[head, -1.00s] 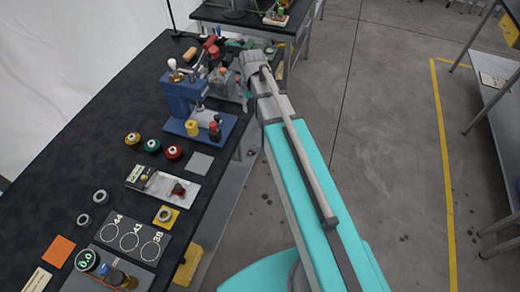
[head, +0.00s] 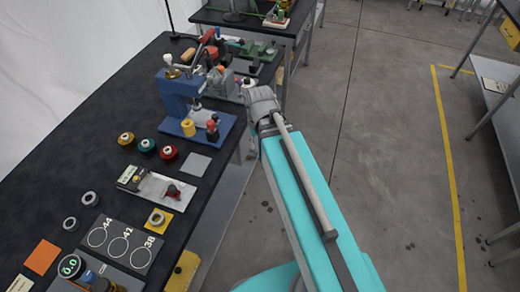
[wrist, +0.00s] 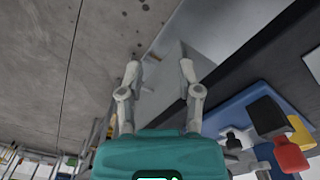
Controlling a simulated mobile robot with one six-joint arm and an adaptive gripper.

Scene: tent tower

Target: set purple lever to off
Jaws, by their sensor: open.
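I cannot make out a purple lever in either view. My gripper is open and empty in the wrist view (wrist: 160,69), with its two grey fingers apart over the floor and a grey leg or panel by the table. In the head view the end of my arm is beside the table's right edge, right of the blue press (head: 180,100), and the fingertips are hard to see. A light plate (head: 152,189) with a small dark red knob (head: 172,191) lies on the table; whether that knob is a lever is unclear.
Yellow, green and red round spools (head: 147,145) stand in a row on the dark table (head: 110,105). A board with rings (head: 120,243) and a gauge (head: 70,266) are nearer. A vise-like tool (head: 222,82) stands behind the press. Floor (head: 390,150) right of my arm is clear.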

